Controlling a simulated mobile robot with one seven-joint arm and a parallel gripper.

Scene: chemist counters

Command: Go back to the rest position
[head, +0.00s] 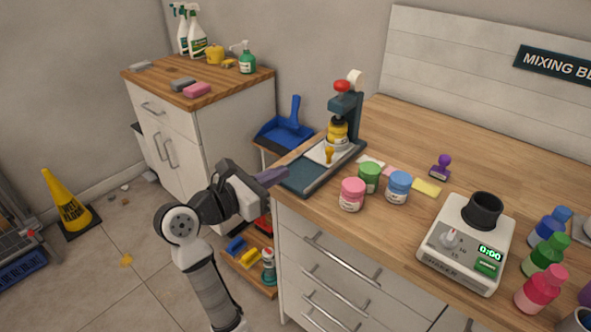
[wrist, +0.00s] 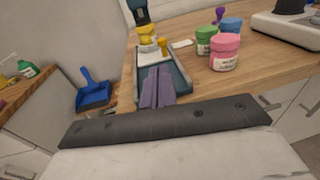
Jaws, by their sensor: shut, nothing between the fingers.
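My gripper (head: 270,176) is shut and empty, with its purple fingers pressed together. In the head view it is at the left front corner of the wooden counter (head: 472,150), close to the near end of a press stand (head: 312,177). In the wrist view the closed fingers (wrist: 158,88) point toward the stand's base and cover part of it. A yellow jar stands under the press head, with a small yellow piece in front of it. I cannot tell whether the fingers touch the stand.
Pink (head: 352,194), green (head: 369,177) and blue (head: 398,187) jars stand right of the press. A white scale (head: 455,262) and several bottles are further right. A blue dustpan (head: 283,134) is behind my gripper.

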